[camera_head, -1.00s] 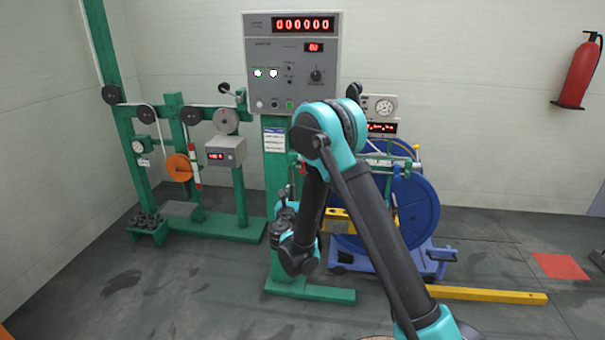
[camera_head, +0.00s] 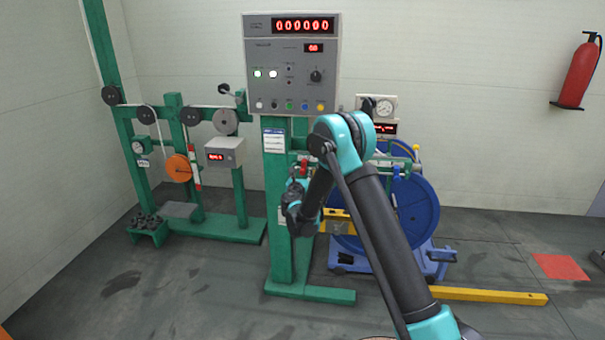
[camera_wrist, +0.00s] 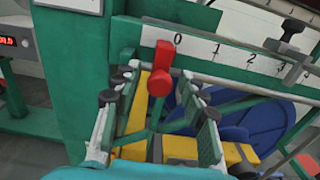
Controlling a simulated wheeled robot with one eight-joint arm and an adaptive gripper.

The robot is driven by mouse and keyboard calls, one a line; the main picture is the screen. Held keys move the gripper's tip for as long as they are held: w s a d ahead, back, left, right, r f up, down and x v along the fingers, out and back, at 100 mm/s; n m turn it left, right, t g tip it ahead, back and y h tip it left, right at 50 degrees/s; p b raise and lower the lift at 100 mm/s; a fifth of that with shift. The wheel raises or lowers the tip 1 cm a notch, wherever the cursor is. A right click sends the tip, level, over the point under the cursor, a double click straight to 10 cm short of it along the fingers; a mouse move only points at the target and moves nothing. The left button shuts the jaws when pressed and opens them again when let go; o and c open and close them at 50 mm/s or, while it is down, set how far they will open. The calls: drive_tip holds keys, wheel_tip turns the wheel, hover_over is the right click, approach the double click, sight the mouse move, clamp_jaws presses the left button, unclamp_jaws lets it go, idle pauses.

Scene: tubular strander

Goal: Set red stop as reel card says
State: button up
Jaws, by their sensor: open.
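The red stop (camera_wrist: 160,70) is at the 0 mark of a white numbered scale (camera_wrist: 225,58) in the wrist view. It appears small and red beside the green post in the head view (camera_head: 303,168). My gripper (camera_wrist: 158,96) is open and empty, its fingers to the left and right below the stop's knob. I cannot tell how far the fingertips are from it. A white card with a blue header (camera_head: 274,140) is on the green post. Its text is too small to read, and I cannot tell whether it is the reel card.
A dark clamp (camera_wrist: 290,40) sits on the rail right of the red stop. A large blue reel (camera_head: 415,210) stands behind my arm. A grey control panel (camera_head: 291,62) is above, and a yellow floor bar (camera_head: 490,295) lies at the right.

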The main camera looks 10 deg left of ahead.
drive_tip(key=shift+w, duration=0.25)
clamp_jaws()
idle(0.3)
